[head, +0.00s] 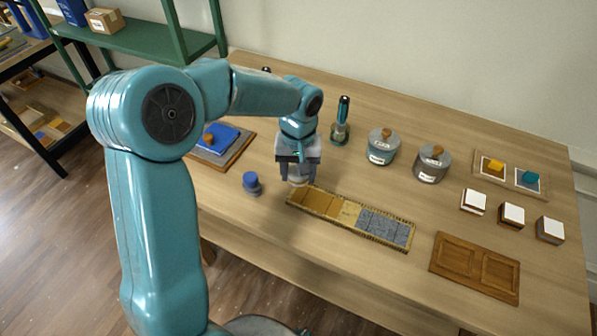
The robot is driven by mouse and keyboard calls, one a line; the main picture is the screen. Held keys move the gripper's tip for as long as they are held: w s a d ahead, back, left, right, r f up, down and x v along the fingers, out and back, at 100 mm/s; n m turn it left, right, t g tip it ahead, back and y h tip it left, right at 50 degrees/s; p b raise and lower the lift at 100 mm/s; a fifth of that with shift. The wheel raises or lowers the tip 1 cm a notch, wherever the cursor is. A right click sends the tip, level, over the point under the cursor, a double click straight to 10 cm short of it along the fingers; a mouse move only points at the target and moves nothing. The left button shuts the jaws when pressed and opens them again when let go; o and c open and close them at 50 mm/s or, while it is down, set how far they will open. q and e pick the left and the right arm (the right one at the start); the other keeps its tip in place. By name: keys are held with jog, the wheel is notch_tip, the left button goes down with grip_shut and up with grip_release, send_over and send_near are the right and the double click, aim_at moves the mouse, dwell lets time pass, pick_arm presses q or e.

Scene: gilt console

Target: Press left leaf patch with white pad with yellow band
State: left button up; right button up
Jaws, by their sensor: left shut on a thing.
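My left gripper (297,172) points down just behind the left end of a long gilt-edged strip (348,213). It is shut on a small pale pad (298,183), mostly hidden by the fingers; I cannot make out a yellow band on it. The pad is close to the strip's left end; I cannot tell whether it touches. The left leaf patch (318,203) is gold-brown and lies on the strip's left half. The right patch (384,226) is speckled grey-blue. My right gripper is not in view.
A blue-topped jar (251,183) stands left of the strip. Two lidded grey pots (383,147) and a dark-handled tool (341,122) stand behind. White-topped blocks (512,215), a sample tray (510,174) and a brown panelled board (475,267) are at right. A blue pad on a board (218,140) lies at left.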

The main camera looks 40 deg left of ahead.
pick_arm(q)
jog(key=shift+r+p, duration=0.3)
jog(key=shift+r, duration=0.4)
jog(key=shift+a+r+p, duration=0.15)
jog(key=shift+r+p, duration=0.4)
jog(key=shift+r, duration=0.2)
